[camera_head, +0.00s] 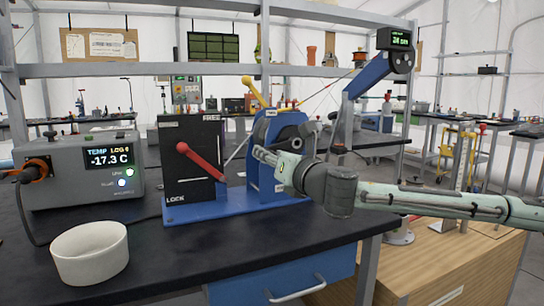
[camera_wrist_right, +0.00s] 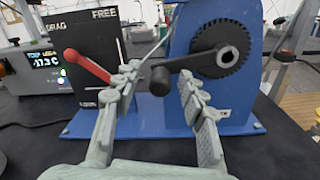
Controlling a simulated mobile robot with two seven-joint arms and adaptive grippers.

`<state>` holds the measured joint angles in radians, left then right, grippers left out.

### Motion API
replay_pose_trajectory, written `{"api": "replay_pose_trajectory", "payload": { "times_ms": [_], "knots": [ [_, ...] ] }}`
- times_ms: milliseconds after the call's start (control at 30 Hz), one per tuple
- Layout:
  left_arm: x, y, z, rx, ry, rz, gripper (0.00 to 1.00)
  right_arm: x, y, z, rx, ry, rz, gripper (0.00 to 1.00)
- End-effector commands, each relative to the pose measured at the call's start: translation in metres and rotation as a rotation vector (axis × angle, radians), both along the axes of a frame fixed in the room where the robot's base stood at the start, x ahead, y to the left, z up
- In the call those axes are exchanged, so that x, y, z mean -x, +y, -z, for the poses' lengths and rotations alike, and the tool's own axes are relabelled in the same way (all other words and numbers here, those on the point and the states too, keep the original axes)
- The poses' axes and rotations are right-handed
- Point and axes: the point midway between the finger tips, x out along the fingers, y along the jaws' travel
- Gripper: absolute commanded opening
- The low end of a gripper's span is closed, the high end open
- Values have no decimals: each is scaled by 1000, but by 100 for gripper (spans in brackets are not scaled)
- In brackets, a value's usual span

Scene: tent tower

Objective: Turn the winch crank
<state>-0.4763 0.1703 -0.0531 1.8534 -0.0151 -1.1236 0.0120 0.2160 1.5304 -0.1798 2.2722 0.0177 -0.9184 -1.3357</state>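The blue winch (camera_wrist_right: 185,75) stands on a blue base plate, with a dark gear (camera_wrist_right: 226,49) on its side. A black crank arm (camera_wrist_right: 196,63) runs left from the gear's hub to a dark round handle (camera_wrist_right: 160,80). My right gripper (camera_wrist_right: 158,83) is open, with the handle in view between its two fingers. I cannot tell if either finger touches it. In the head view my right gripper (camera_head: 263,156) reaches in from the right and partly covers the winch's side. My left gripper is not in view.
Left of the winch is a black panel (camera_head: 178,132) marked FREE and LOCK, with a red lever (camera_head: 200,161). A temperature box (camera_head: 80,170) reading -17.3 C and a white bowl (camera_head: 90,252) stand further left. The black bench top (camera_head: 250,240) is clear in front.

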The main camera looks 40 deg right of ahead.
Motion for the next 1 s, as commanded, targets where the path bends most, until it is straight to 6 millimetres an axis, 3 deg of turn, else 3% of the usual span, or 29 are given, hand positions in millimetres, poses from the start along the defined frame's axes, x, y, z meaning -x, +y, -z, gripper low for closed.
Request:
{"api": "replay_pose_trajectory", "payload": {
  "times_ms": [267, 667, 1000],
  "knots": [
    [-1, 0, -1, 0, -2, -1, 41, 3, 0, 0, 4, 2, 2, 41],
    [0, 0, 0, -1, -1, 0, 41, 25, 5, 1, 9, 4, 1, 41],
    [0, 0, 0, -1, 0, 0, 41, 65, 14, 0, 4, -1, -2, 41]
  ]
}}
